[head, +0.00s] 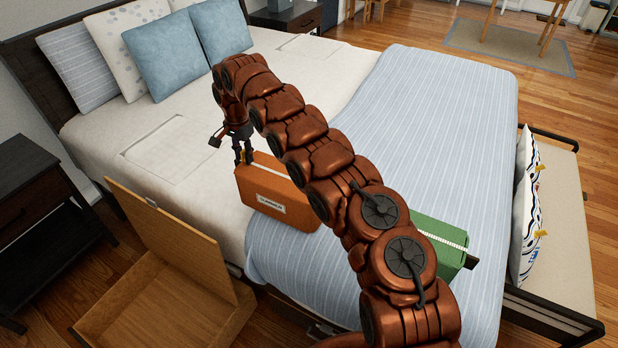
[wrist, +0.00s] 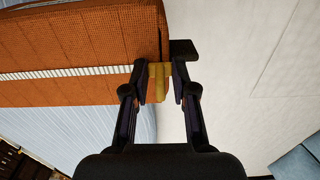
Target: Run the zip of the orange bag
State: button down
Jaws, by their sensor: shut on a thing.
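The orange bag (head: 270,192) stands on the bed in the head view, with a white label on its front side. It also fills the upper left of the wrist view (wrist: 70,40), where its pale zip (wrist: 65,73) runs across the orange cloth. My gripper (head: 243,160) is at the bag's left end. In the wrist view my gripper (wrist: 160,75) is shut on a yellow zip tab (wrist: 158,83) at the end of the bag. The far part of the bag's top is hidden behind my arm in the head view.
A green bag (head: 440,240) with a pale zip lies on the blue striped blanket (head: 440,110), right of my arm. An open wooden box (head: 170,300) stands on the floor beside the bed. Pillows (head: 160,55) lie at the headboard. The white sheet left of the bag is clear.

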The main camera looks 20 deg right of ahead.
jog(key=shift+a, duration=0.1)
jog(key=shift+w+a+r+p, duration=0.15)
jog(key=shift+w+a+p, duration=0.15)
jog(key=shift+p, duration=0.2)
jog(key=shift+w, duration=0.15)
jog(key=c, duration=1)
grip_release()
jog(key=shift+c, duration=0.2)
jog(key=shift+a, duration=0.1)
